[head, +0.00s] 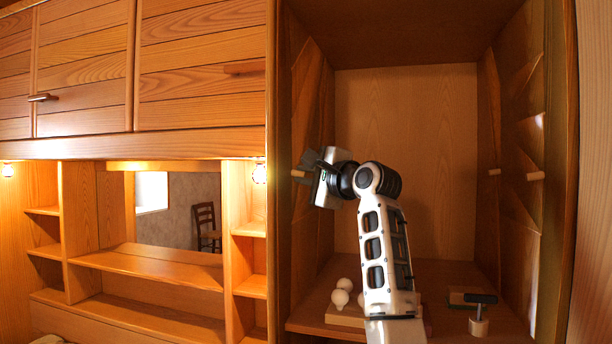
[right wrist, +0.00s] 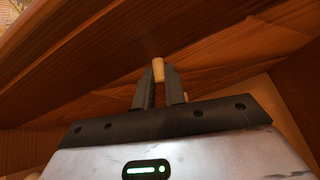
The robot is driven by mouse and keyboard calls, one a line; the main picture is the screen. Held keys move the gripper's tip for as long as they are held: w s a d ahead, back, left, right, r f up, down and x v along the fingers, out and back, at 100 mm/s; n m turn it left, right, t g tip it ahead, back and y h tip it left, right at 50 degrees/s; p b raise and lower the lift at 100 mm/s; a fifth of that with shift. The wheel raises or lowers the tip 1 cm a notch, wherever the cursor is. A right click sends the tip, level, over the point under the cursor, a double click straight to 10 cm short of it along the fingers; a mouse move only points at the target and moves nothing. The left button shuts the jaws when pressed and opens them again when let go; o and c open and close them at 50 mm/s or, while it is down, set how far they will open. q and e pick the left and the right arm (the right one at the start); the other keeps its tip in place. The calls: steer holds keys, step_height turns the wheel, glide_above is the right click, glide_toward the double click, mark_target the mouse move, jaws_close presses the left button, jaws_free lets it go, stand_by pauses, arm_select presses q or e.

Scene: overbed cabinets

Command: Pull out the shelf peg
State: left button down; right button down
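The shelf peg (head: 298,173) is a short pale wooden dowel on the left inner wall of the tall open cabinet. My right gripper (head: 311,174) is at this wall, level with the peg. In the right wrist view, the peg (right wrist: 158,69) sits between the two dark fingertips of my right gripper (right wrist: 159,78). The fingers stand close together, with about the peg's width between them, and appear to touch it on both sides. Whether the peg is still seated in the wall is hidden. My left gripper is in neither view.
Two more pegs (head: 494,172) (head: 535,176) are on the right inner wall. The middle of the cabinet is free above my arm.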

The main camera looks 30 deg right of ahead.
steer(key=shift+s+d, duration=0.1)
stand_by(0.3)
steer(key=shift+s+d, duration=0.45)
steer(key=shift+s, duration=0.1)
steer(key=shift+s, duration=0.1)
steer(key=shift+s+d, duration=0.25)
steer(key=shift+d, duration=0.05)
steer(key=s+d+r, duration=0.3)
steer(key=s+r, duration=0.1)
steer(key=r, duration=0.3)
steer(key=shift+d, duration=0.15)
stand_by(0.6)
